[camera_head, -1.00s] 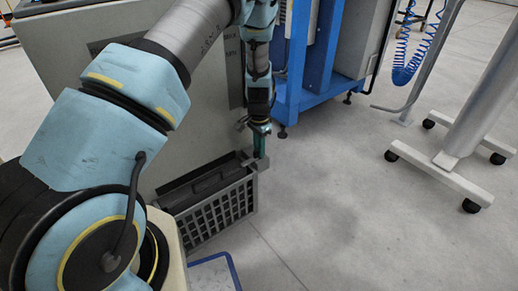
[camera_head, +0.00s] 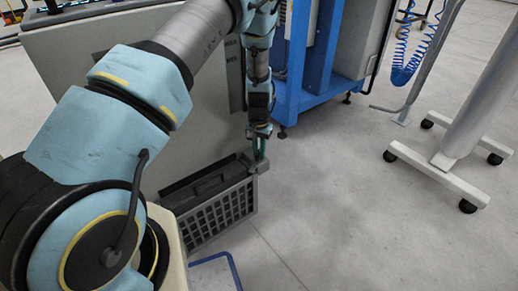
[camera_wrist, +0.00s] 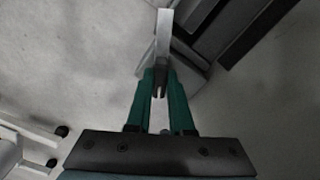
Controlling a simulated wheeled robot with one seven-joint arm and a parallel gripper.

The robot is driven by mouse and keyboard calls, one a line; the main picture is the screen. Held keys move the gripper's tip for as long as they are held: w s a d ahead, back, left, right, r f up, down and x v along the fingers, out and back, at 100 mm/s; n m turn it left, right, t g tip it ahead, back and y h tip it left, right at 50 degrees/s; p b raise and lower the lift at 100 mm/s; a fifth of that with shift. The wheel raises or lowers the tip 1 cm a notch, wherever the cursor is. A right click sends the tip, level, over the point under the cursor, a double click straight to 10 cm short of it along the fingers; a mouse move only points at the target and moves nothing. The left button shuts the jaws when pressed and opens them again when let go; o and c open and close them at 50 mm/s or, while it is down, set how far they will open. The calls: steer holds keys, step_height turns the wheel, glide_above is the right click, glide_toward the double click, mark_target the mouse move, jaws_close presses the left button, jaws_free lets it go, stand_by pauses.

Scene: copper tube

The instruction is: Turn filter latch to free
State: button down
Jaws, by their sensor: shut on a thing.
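The filter (camera_head: 222,208) is a dark grey box with a grid side and a handle on top, set low against the pale cabinet. The latch (camera_head: 247,162) is a light grey piece at its upper right corner. In the wrist view the latch (camera_wrist: 165,22) is a pale bar running up from between my fingertips. My gripper (camera_head: 259,157) points down at that corner, its green fingers shut on the latch. It also shows in the wrist view (camera_wrist: 160,80); the fingertips partly hide the latch end. I cannot tell the latch's exact angle.
A pale cabinet (camera_head: 110,60) stands behind the filter. A blue frame (camera_head: 325,98) stands at the back. A white wheeled stand (camera_head: 440,165) is at the right. A blue-edged sheet (camera_head: 212,275) lies at the front. The floor between is clear.

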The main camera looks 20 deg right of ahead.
mark_target(259, 152)
steer(key=n+p, duration=0.2)
steer(key=n, duration=0.4)
steer(key=shift+r, duration=0.1)
steer(key=n+p, duration=0.1)
steer(key=n, duration=0.5)
stand_by(0.4)
steer(key=c, duration=0.8)
jaws_free()
step_height(259, 152, up, 11)
steer(key=p, duration=0.1)
steer(key=shift+f, duration=0.2)
